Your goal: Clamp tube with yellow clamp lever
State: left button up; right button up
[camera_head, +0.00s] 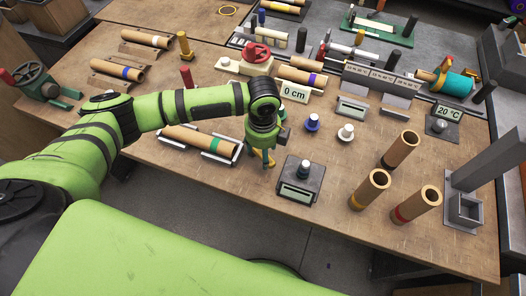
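A brown cardboard tube (188,136) with a green band lies in a metal cradle (222,158) near the front edge of the table. A yellow clamp lever (266,157) is just right of the tube's banded end, partly hidden by my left gripper. My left gripper (260,160) points down over the lever, its fingers at or very close to it. Whether the fingers are shut on the lever cannot be made out. My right gripper is not in view.
Three upright tubes (370,189) stand further right. A "0 cm" display (294,92) and a red handwheel (256,53) are behind. Bare tabletop lies between the scale and the tubes.

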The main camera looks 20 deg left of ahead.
aim_at(261, 156)
pick_arm(q)
jog(key=shift+f, duration=1.05)
grip_shut()
jog(key=shift+w, duration=0.1)
